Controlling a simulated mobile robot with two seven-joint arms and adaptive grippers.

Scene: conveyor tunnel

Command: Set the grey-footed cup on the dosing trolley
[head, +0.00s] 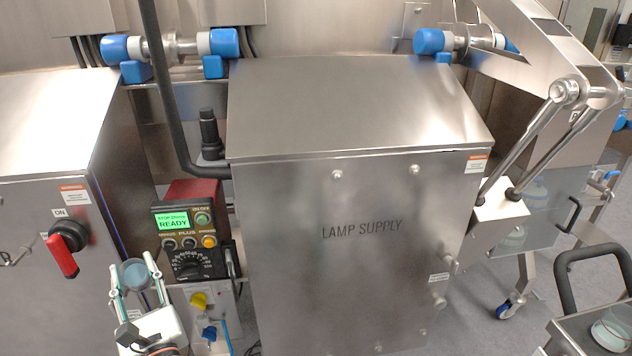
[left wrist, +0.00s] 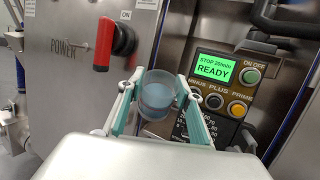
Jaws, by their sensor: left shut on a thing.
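A clear, blue-tinted cup (head: 134,273) is held between the fingers of my left gripper (head: 136,268), at the lower left of the head view. In the left wrist view the cup (left wrist: 158,92) sits upright or slightly tilted between the green-lined fingers (left wrist: 158,98). The colour of its foot cannot be made out. A steel trolley top (head: 568,330) shows at the lower right of the head view, far from my left gripper, with a clear round vessel (head: 612,330) on it. I cannot tell for sure that it is the dosing trolley. My right gripper is not in view.
A large steel LAMP SUPPLY cabinet (head: 360,270) stands between the cup and the trolley. A control box with a green READY screen (head: 174,221) and a red switch handle (head: 62,256) are close to my left gripper. A black handle (head: 590,255) rises by the trolley.

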